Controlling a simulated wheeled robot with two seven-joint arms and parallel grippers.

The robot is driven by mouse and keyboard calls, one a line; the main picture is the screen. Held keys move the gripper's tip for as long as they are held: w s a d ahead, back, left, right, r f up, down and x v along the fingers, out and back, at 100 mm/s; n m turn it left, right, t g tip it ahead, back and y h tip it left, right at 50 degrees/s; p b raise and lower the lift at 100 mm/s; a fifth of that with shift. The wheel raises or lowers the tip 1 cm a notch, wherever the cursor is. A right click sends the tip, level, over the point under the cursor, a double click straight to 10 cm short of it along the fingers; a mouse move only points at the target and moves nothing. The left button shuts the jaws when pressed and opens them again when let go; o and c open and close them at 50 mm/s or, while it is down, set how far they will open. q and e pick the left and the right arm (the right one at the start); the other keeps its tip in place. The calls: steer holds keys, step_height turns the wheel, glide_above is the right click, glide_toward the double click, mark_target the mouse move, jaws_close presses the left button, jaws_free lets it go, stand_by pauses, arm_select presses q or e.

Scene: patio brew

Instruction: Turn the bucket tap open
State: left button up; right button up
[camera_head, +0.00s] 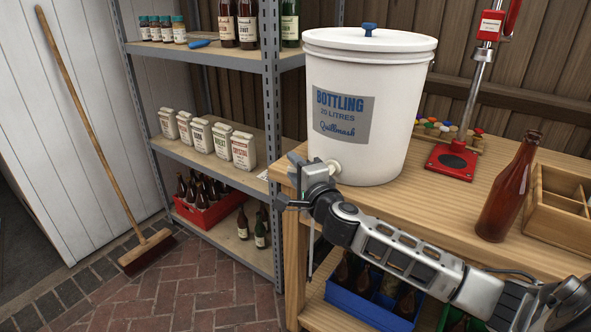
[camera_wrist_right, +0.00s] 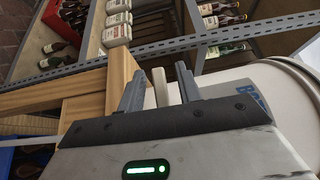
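The white bottling bucket (camera_head: 395,115) with a blue-knobbed lid stands on the wooden bench. Its pale tap (camera_head: 333,166) sticks out low on the left side and is mostly hidden behind my right gripper (camera_head: 292,182). In the right wrist view, the two grey fingers of my right gripper (camera_wrist_right: 160,85) stand apart on either side of a cream tap part (camera_wrist_right: 160,88), which looks like the lever. A narrow gap shows on both sides of it. The bucket (camera_wrist_right: 285,105) also shows at the right there. My left gripper is not in view.
A brown bottle (camera_head: 508,190) and a wooden crate (camera_head: 563,212) stand on the bench (camera_head: 440,205) at the right, near a red capper (camera_head: 452,160). A metal shelf (camera_head: 215,155) with bags and bottles stands at the left. A broom (camera_head: 90,125) leans on the wall.

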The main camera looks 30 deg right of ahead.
jaws_close()
